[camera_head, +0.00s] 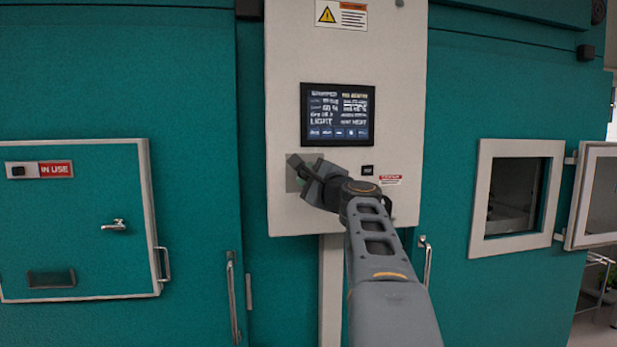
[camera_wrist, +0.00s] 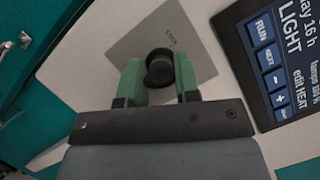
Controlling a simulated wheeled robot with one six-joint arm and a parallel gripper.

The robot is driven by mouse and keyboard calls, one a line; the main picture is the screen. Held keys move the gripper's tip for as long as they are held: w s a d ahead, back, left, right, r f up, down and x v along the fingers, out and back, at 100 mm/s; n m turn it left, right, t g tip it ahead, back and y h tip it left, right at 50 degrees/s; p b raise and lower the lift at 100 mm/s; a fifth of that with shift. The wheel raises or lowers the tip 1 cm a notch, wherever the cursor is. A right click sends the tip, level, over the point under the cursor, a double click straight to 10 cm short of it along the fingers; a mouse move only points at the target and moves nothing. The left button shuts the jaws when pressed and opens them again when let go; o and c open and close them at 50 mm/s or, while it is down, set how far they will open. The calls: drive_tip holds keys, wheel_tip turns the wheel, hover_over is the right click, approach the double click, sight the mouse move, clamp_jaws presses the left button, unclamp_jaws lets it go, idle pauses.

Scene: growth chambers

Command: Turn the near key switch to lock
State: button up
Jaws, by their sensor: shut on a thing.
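The key switch (camera_wrist: 159,66) is a round black knob on a grey metal plate (camera_wrist: 128,48) in the wrist view. My gripper (camera_wrist: 159,76) has its green fingers on either side of the knob and is shut on it. In the head view my gripper (camera_head: 308,172) is at the lower left of the white control panel (camera_head: 285,110), over the grey plate (camera_head: 291,184). There the knob is hidden or too small to make out.
A lit display (camera_head: 338,114) sits above my gripper. A small black part (camera_head: 367,170) and a red-marked label (camera_head: 390,180) are to its right. A closed hatch marked IN USE (camera_head: 75,225) is at left. A window hatch (camera_head: 485,200) at right has its door (camera_head: 597,200) swung open.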

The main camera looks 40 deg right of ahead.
drive_tip(key=n+g, duration=0.1)
drive_tip(key=n, duration=0.2)
drive_tip(key=n+g, duration=0.1)
drive_tip(key=n, duration=0.2)
drive_tip(key=shift+r+y, duration=0.1)
drive_tip(key=shift+y, duration=0.3)
drive_tip(key=n+g+p, duration=0.1)
drive_tip(key=n+g, duration=0.1)
drive_tip(key=n, duration=0.2)
drive_tip(key=shift+h, duration=0.3)
drive_tip(key=shift+n, duration=0.3)
drive_tip(key=o, duration=0.9)
drive_tip(key=s+r+b, duration=0.1)
drive_tip(key=s, duration=0.3)
drive_tip(key=s+a+b, duration=0.1)
drive_tip(key=s, duration=0.4)
drive_tip(key=s+r+b, duration=0.1)
drive_tip(key=s, duration=0.3)
drive_tip(key=shift+s+a+r, duration=0.2)
drive_tip(key=shift+s+r, duration=0.05)
drive_tip(key=shift+r, duration=0.1)
